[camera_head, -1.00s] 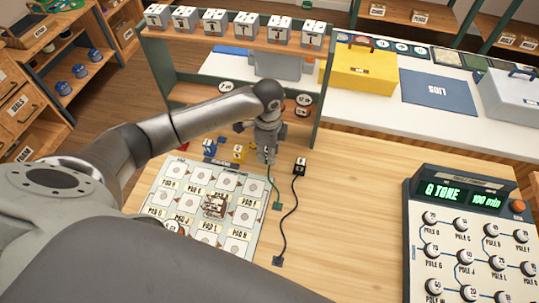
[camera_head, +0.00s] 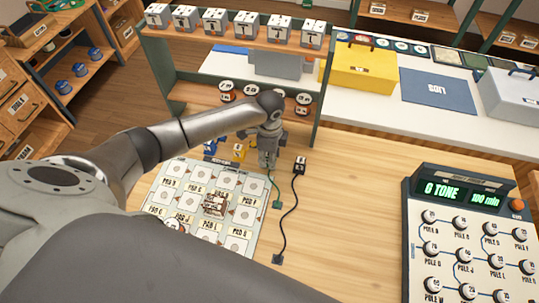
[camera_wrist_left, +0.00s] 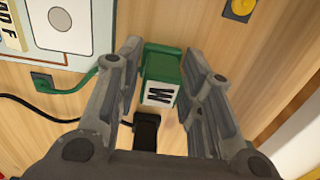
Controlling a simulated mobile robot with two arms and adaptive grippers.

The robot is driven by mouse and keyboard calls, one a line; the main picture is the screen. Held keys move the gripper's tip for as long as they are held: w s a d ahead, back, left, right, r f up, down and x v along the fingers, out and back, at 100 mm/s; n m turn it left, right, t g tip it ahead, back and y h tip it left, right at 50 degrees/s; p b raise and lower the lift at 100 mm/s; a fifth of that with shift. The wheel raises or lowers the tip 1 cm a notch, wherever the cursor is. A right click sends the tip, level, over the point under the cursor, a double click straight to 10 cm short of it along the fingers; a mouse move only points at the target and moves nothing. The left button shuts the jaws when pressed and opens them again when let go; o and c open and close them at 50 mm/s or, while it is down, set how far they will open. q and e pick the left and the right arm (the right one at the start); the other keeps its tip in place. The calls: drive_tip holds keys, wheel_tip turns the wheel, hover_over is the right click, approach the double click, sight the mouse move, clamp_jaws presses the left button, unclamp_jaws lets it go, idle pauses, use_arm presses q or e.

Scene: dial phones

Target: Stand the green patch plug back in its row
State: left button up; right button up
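The green patch plug (camera_wrist_left: 159,68), with a white W label, is between the fingers of my left gripper (camera_wrist_left: 161,57) in the left wrist view. Both fingertips appear to meet its sides. In the head view my left gripper (camera_head: 268,162) is low over the table near its back edge, between the yellow plug (camera_head: 239,152) and the black plug (camera_head: 299,165). The gripper mostly hides the green plug there. Its green cord runs to a small green block (camera_head: 277,204) on the table. I cannot tell whether the plug touches the table. My right gripper is not in view.
A blue plug (camera_head: 210,147) stands left of the yellow one. The black plug's cord runs forward to a black block (camera_head: 278,259). A pad board (camera_head: 255,207) lies in front of the gripper. A dial console (camera_head: 469,235) stands at the right.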

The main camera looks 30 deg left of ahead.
use_arm(q)
drive_tip(key=shift+o, duration=0.6)
drive_tip(key=shift+r, duration=0.2)
wheel_tip(320, 180, up, 12)
drive_tip(key=b, duration=0.1)
